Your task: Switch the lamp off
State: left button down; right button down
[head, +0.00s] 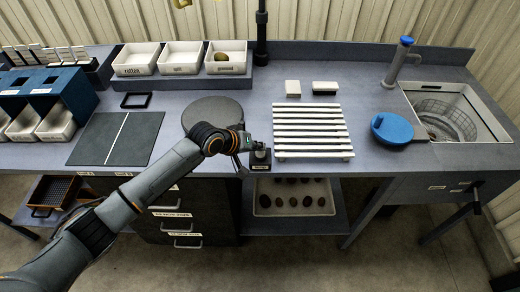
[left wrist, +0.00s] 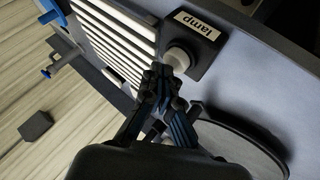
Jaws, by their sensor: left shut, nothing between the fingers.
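The lamp switch is a small dark box (head: 261,158) at the front edge of the bench, left of the white slatted rack. In the left wrist view the box (left wrist: 203,32) carries a white label reading "lamp", and a pale round knob (left wrist: 179,57) sticks out of it. My left gripper (head: 247,141) is beside the box in the head view. In the left wrist view its closed fingertips (left wrist: 164,76) are at the knob, with nothing between them. I cannot tell whether they touch it. My right gripper is not in view.
A round grey plate (head: 208,108) lies behind my left wrist. The white slatted rack (head: 312,130) stands just right of the switch. A dark pole (head: 262,30) rises at the back. A blue disc-shaped lid (head: 392,129) and a sink basin (head: 455,110) are farther right.

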aim_at(258, 153)
pick_arm(q)
notch_tip(258, 153, up, 6)
jog(key=p, duration=0.5)
jog(key=shift+f, duration=0.1)
jog(key=shift+f, duration=0.1)
